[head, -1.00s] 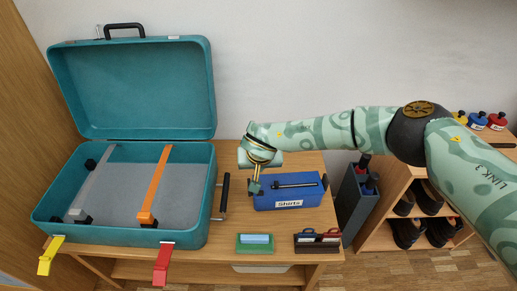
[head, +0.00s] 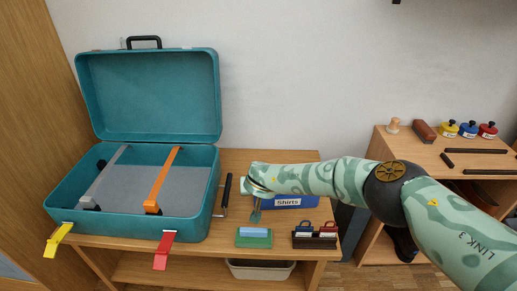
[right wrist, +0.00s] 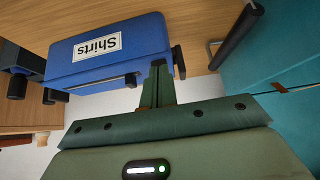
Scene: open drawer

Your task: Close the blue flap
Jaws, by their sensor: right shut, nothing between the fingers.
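A blue box (head: 285,204) labelled "Shirts" stands on the wooden table, right of the open teal suitcase (head: 132,218). My right arm covers much of its top in the head view. The right wrist view shows the blue box (right wrist: 110,55) upside down, with a dark bar handle along one side. No separate blue flap can be made out. My right gripper (head: 255,216) points down at the box's left end, shut and empty. In the right wrist view its fingers (right wrist: 159,80) are together beside the box; contact cannot be told. My left gripper is out of view.
The suitcase lid (head: 150,95) stands upright; yellow (head: 57,240) and red (head: 164,250) latches hang at its front. A green block with a light-blue top (head: 253,238) and a dark holder (head: 315,238) sit at the table's front. A shelf (head: 440,155) stands right.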

